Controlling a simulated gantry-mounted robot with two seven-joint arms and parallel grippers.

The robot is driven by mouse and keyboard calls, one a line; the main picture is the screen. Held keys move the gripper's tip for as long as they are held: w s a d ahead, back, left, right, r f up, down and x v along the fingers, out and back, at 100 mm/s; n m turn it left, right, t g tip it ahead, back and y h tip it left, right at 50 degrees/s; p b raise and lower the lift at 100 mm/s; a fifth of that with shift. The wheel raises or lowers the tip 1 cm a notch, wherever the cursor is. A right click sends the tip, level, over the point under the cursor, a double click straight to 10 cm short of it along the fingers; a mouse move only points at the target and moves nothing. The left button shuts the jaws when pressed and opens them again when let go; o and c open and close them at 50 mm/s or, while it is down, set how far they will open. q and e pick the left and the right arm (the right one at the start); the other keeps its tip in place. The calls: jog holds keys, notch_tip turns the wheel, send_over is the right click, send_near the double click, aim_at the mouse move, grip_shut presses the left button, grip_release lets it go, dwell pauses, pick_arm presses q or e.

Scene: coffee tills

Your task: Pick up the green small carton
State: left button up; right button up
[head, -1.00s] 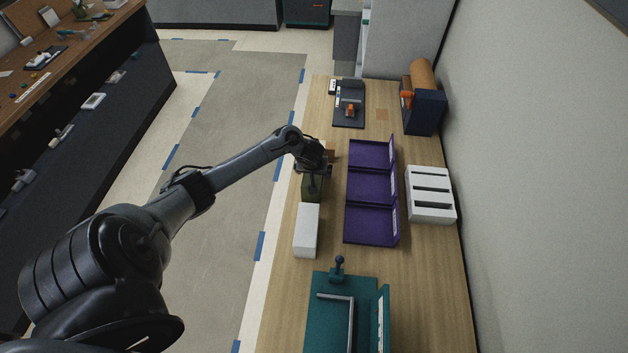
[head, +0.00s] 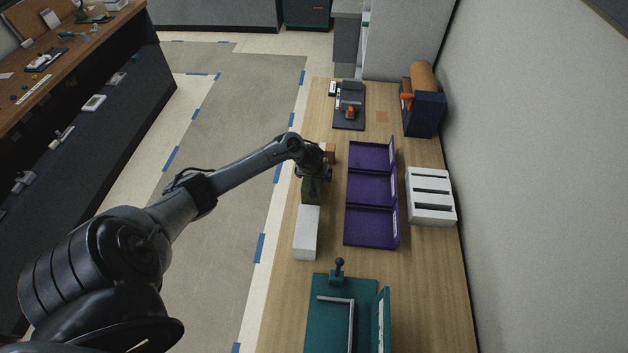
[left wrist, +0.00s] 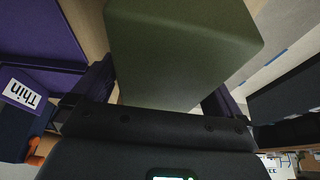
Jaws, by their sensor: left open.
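The green small carton (head: 311,190) stands on the wooden counter at its left edge, partly hidden under my left gripper (head: 314,176). In the left wrist view the green carton (left wrist: 180,45) fills the upper middle, close up. My left gripper (left wrist: 160,95) is open, with one dark finger on each side of the carton. I cannot tell whether either finger touches it. My right gripper is in neither view.
A white box (head: 307,232) stands just in front of the green carton. A brown box (head: 330,153) is just behind my gripper. A purple three-bay tray (head: 370,226) lies to the right, with a white slotted rack (head: 431,196) beyond. A teal stand (head: 330,307) is nearer.

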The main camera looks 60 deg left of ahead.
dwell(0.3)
pick_arm(q)
jog(key=c, duration=1.3)
